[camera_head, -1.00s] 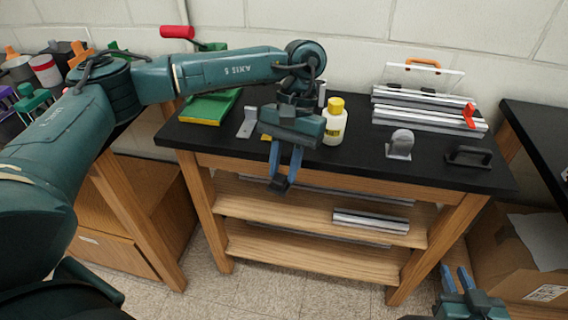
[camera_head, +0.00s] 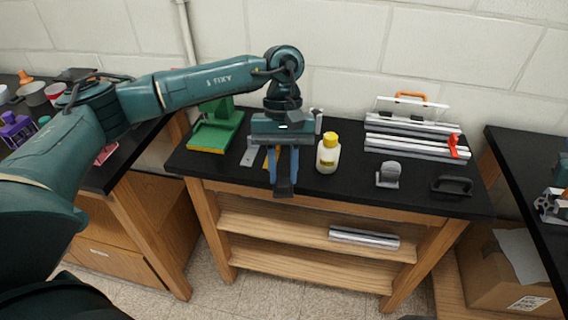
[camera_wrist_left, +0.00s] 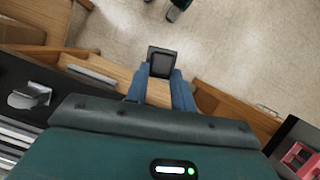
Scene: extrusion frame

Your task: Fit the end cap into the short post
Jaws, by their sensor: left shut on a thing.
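My left gripper (camera_head: 284,176) hangs in front of the bench's front edge, its blue fingers pointing down. It is shut on the end cap (camera_head: 284,188), a small dark square piece at the fingertips. In the left wrist view the end cap (camera_wrist_left: 160,62) shows as a dark square face between the blue fingertips (camera_wrist_left: 161,80). An upright grey piece (camera_head: 318,121), possibly the short post, stands behind the bottle, right of the gripper; I cannot tell for sure. The end cap is well apart from it. My right gripper is not clearly visible in either current view.
The black bench top (camera_head: 350,190) holds a white bottle with yellow cap (camera_head: 328,155), a grey bracket (camera_head: 389,174), a black handle (camera_head: 452,184), a rack of silver rails (camera_head: 412,147) and a green stand (camera_head: 215,130). Shelves below hold silver profiles (camera_head: 364,238).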

